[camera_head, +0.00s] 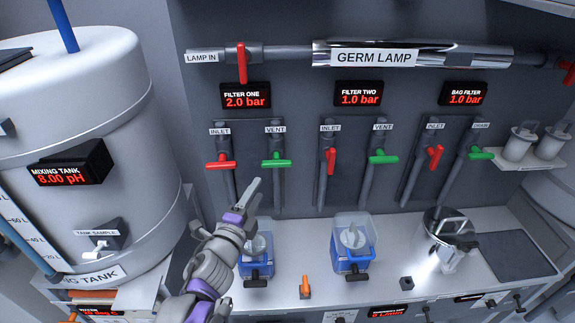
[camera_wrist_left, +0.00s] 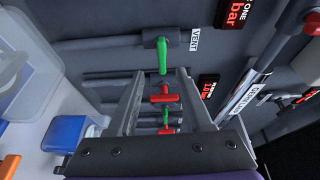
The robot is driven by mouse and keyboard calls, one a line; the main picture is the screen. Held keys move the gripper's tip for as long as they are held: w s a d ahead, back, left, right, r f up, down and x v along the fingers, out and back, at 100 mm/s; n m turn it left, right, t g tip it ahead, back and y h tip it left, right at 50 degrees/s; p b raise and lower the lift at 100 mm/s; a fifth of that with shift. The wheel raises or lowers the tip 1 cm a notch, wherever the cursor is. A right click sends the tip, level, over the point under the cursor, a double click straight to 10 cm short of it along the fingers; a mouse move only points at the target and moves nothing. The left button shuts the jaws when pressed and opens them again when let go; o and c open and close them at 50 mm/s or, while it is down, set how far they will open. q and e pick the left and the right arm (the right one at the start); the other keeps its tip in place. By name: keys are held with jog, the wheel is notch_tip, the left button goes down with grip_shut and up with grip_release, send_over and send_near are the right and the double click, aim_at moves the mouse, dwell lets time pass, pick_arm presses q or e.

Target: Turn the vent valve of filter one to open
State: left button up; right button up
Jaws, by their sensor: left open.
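The vent valve of filter one has a green handle (camera_head: 276,163) that lies crosswise over its upright pipe, below a VENT label (camera_head: 276,129). The green handle also shows in the left wrist view (camera_wrist_left: 162,55), ahead of the fingertips and roughly in line with the gap between them. My left gripper (camera_head: 253,187) is just below and left of the handle, open and empty, apart from it. Its two fingers also show in the wrist view (camera_wrist_left: 159,80). The filter one display (camera_head: 245,96) reads 2.0 bar. My right gripper is not in view.
Left of the vent is the filter one inlet's red handle (camera_head: 220,164), set crosswise. Filter two's red inlet handle (camera_head: 331,160) and green vent handle (camera_head: 383,159) are to the right. Blue-based filter housings (camera_head: 352,260) stand on the counter below. The mixing tank (camera_head: 80,150) is at left.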

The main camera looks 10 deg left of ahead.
aim_at(275, 166)
pick_arm(q)
jog(key=shift+m+h, duration=0.3)
jog(key=shift+m, duration=0.1)
jog(key=w, duration=0.3)
jog(key=w+d, duration=0.1)
jog(key=w, duration=0.3)
jog(key=w+d+p, duration=0.1)
jog(key=w, duration=0.3)
jog(key=shift+r, duration=0.1)
jog(key=shift+c, duration=0.2)
grip_shut()
